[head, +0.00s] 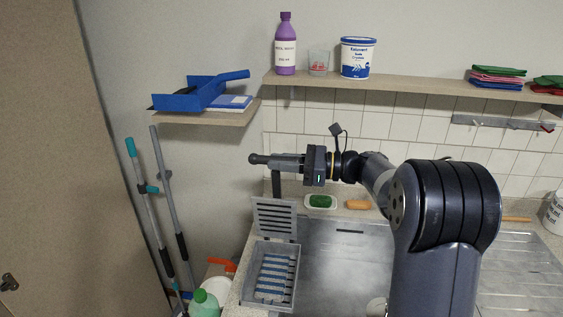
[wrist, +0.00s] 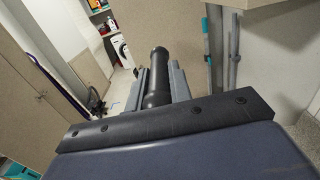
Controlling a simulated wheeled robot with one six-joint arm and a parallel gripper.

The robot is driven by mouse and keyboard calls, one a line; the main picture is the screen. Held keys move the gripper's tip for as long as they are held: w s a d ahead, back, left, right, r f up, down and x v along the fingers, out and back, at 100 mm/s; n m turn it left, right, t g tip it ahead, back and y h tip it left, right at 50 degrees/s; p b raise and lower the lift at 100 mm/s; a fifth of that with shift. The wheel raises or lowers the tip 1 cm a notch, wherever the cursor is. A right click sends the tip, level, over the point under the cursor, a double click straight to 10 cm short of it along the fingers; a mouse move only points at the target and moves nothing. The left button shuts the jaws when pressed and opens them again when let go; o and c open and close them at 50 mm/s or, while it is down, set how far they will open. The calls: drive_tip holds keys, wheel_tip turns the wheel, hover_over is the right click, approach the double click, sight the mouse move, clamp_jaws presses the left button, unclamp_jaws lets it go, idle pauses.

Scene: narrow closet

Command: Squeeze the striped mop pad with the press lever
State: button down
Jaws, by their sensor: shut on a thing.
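The blue and white striped mop pad (head: 271,276) lies inside the grey press box (head: 295,291) at the left of the sink counter. The slotted press plate (head: 274,218) stands raised and tilted open at the back of the box. The press lever (head: 276,188) rises behind the plate, with its dark handle (head: 257,159) near the top. My gripper (head: 284,163) is shut on the lever handle. In the wrist view the black handle (wrist: 157,78) sits between my two grey fingers. The pad is not in the wrist view.
A steel sink (head: 345,262) lies right of the press. A green sponge (head: 320,201) and an orange one (head: 358,204) lie behind it. A shelf (head: 390,86) with a purple bottle (head: 286,45) runs above. Poles (head: 146,195) lean at left.

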drive_tip(key=shift+s, duration=0.1)
idle(0.3)
drive_tip(key=s+a+f+n+b, duration=0.2)
drive_tip(key=s+f+n+b, duration=0.3)
drive_tip(key=s+f+b, duration=0.65)
drive_tip(key=s+a+f+n+b, duration=0.2)
drive_tip(key=s+f+n+b, duration=0.5)
drive_tip(key=b, duration=0.7)
drive_tip(key=shift+s+a+f+n+b, duration=0.1)
drive_tip(key=shift+s+f+n+b, duration=0.4)
drive_tip(key=shift+f+b, duration=1.3)
drive_tip(key=shift+s+a+f+n+b, duration=0.2)
drive_tip(key=shift+s+f+b, duration=0.5)
drive_tip(key=shift+f+b, duration=1.1)
drive_tip(key=shift+s+d+f+n+b, duration=0.1)
drive_tip(key=shift+s+f+n+b, duration=0.4)
drive_tip(key=shift+f+b, duration=1.3)
drive_tip(key=shift+s+r+b, duration=0.1)
drive_tip(key=shift+r+b, duration=0.15)
drive_tip(key=shift+b, duration=0.15)
drive_tip(key=c, duration=1.5)
unclamp_jaws()
drive_tip(key=shift+o, duration=1)
drive_tip(key=shift+r, duration=0.1)
